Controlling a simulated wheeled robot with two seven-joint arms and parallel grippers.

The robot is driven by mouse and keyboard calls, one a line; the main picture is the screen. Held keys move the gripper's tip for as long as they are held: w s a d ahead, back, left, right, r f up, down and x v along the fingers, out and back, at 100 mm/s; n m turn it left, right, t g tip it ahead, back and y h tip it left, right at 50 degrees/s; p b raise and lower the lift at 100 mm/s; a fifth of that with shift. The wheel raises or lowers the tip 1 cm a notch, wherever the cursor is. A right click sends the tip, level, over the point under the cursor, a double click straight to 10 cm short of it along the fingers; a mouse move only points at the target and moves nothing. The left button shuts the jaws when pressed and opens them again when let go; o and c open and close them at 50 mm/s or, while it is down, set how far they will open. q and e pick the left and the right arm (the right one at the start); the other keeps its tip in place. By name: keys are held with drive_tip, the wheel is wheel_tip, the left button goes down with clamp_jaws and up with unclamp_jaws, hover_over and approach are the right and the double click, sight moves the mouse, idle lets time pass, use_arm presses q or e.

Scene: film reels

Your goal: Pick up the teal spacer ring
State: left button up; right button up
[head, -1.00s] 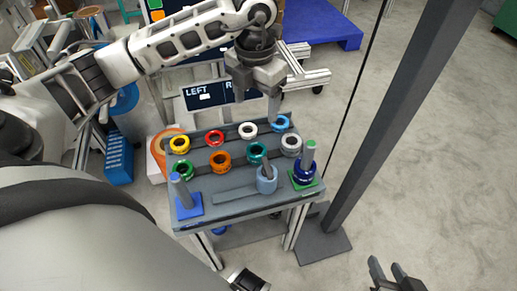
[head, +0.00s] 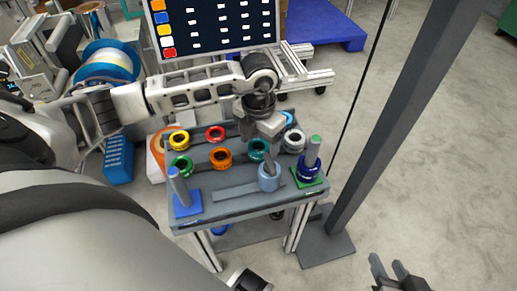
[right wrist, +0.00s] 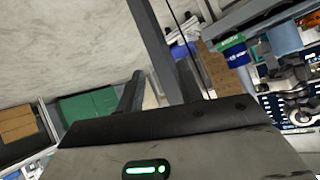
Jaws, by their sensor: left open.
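Yellow, red and green rings lie around. A tall dark pillar (head: 385,125) stands right of the table.

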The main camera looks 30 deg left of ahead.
use_arm(q)
drive_tip(key=shift+f, duration=0.65)
drive_tip(key=shift+r, duration=0.1)
drive_tip(key=c, duration=1.1)
